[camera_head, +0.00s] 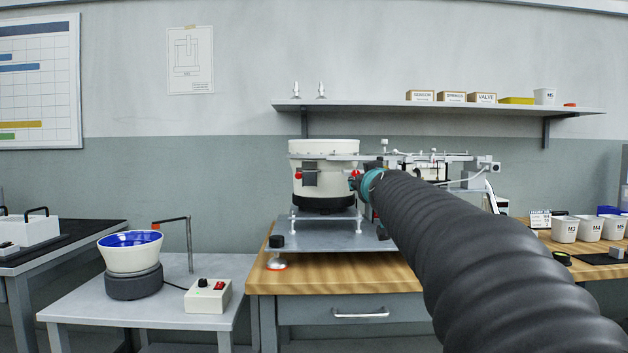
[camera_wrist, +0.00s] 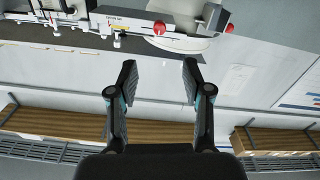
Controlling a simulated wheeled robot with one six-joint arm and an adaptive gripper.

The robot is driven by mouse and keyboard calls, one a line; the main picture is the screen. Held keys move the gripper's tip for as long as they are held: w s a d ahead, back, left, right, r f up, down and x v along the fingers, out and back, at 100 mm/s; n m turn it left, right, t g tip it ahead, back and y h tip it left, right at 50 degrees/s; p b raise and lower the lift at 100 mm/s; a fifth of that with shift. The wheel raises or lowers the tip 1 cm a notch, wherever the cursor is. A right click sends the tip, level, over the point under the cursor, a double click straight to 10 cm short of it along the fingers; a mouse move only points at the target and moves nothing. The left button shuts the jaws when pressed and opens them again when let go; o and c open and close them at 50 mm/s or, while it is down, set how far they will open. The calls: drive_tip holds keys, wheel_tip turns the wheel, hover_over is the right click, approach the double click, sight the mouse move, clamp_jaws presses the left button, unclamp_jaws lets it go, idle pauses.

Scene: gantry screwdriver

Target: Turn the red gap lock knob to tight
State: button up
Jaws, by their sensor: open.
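Two red knobs show on the feeder machine. One red knob (camera_wrist: 159,27) sits beside a small label on the pale rail in the wrist view, and its red edge (camera_head: 354,173) shows by my gripper in the head view. The other red knob (camera_wrist: 229,28) is on a dark bracket, at the left of the white bowl (camera_head: 299,175). I cannot read which is the gap lock knob or its setting. My gripper (camera_wrist: 158,74) is open and empty, its fingers apart and short of the rail. In the head view my arm hides much of it.
The white feeder bowl (camera_head: 322,160) stands on a metal plate on the wooden bench (camera_head: 340,277). A side table (camera_head: 170,307) holds a blue-lined bowl (camera_head: 131,250) and a switch box (camera_head: 207,296). A wall shelf (camera_head: 440,107) is above. White bins (camera_head: 590,229) stand at right.

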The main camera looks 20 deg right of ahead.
drive_tip(key=p+x, duration=0.3)
drive_tip(key=x, duration=1)
drive_tip(key=shift+w+p, duration=0.35)
drive_tip(key=shift+d, duration=0.1)
clamp_jaws()
